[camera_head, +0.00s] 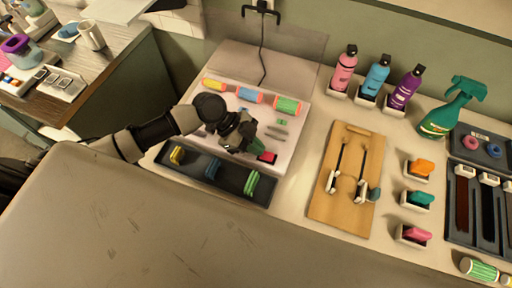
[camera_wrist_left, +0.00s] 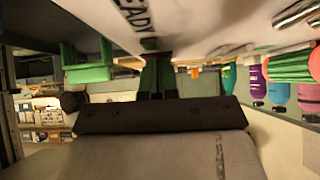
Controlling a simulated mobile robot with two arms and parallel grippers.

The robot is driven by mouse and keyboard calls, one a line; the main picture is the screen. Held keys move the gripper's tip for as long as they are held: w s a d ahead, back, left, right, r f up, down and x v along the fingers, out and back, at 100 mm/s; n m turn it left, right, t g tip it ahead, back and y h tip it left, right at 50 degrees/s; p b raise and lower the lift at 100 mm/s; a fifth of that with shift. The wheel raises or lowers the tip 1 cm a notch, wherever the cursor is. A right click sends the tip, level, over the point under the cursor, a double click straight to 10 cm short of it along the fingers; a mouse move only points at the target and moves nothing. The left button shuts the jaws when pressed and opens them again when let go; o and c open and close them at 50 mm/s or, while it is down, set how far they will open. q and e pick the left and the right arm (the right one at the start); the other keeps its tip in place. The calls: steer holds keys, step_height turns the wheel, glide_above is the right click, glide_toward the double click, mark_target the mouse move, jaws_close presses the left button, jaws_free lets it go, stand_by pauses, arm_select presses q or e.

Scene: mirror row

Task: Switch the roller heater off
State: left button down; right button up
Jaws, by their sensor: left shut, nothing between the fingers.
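The roller heater (camera_head: 298,140) is a pale flat box against the wall, with a yellow, a blue and a green roller (camera_head: 287,104) along its back. A red switch (camera_head: 267,157) sits near its front right edge, and a small green patch (camera_head: 282,122) lies further back. My left gripper (camera_head: 259,148) is shut and empty, low over the heater just beside the red switch. I cannot tell whether it touches it. In the left wrist view, its closed green fingers (camera_wrist_left: 157,76) meet near the pale panel with lettering ending "EADY" (camera_wrist_left: 133,14); the switch is hidden there. My right gripper is not in view.
A dark tray (camera_head: 226,192) with yellow, blue and green clips lies in front of the heater. A wooden board (camera_head: 350,150) with two tools is to the right. Pink, blue and purple bottles (camera_head: 405,88) and a green spray bottle (camera_head: 450,110) stand behind. A black cord runs up the wall.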

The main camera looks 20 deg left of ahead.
arm_select(q)
steer(key=shift+s+a+f, duration=0.15)
steer(key=shift+s+f, duration=0.1)
steer(key=shift+f, duration=0.35)
steer(key=shift+r, duration=0.15)
steer(key=shift+w+r+p, duration=0.25)
steer(key=shift+r+p, duration=0.35)
steer(key=shift+a+r, duration=0.1)
